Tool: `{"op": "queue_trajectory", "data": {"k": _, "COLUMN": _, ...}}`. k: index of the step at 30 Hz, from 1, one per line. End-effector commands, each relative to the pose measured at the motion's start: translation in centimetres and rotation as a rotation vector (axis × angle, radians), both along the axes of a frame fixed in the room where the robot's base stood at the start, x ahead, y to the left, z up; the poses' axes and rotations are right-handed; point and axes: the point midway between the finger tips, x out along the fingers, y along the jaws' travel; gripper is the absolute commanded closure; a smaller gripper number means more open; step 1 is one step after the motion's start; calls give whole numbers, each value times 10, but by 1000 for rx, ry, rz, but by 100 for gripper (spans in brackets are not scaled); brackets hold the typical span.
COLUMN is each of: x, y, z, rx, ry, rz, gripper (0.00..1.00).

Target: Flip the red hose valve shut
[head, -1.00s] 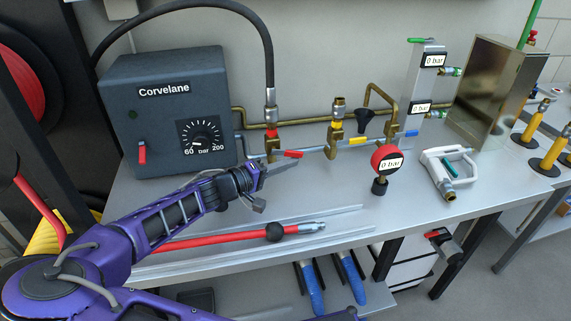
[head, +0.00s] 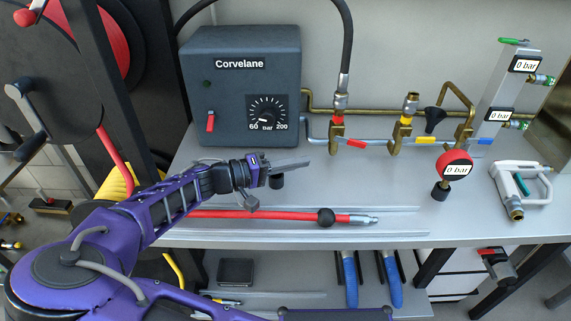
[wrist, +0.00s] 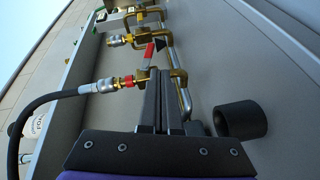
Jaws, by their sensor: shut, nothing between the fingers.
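The red hose valve is a brass valve (head: 337,140) with a red lever (head: 356,144), below a red-banded hose coupling. The lever points right, roughly along the pipe, in the head view. In the wrist view the red lever (wrist: 149,52) and red coupling band (wrist: 129,81) show beyond the fingertips. My gripper (head: 307,162) is shut and empty. In the head view its tips point right, left of and slightly below the valve, with a gap to the lever. The wrist view also shows my gripper (wrist: 164,75); its tips partly overlap the valve body there.
Yellow (head: 424,140) and blue (head: 484,141) levers sit farther right on the pipe. A black cup (wrist: 240,120) is close beside my fingers. A round gauge (head: 455,165) stands right. A red hose wand (head: 270,215) lies in front. The pump box (head: 240,85) stands behind.

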Motion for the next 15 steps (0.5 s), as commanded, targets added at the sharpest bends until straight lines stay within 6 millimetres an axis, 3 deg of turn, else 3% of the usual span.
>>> {"op": "queue_trajectory", "data": {"k": 6, "x": -10, "y": 25, "z": 3, "rx": 0, "ry": 0, "rz": 0, "gripper": 100}}
{"op": "queue_trajectory", "data": {"k": 15, "x": -12, "y": 30, "z": 3, "rx": 0, "ry": 0, "rz": -1, "gripper": 100}}
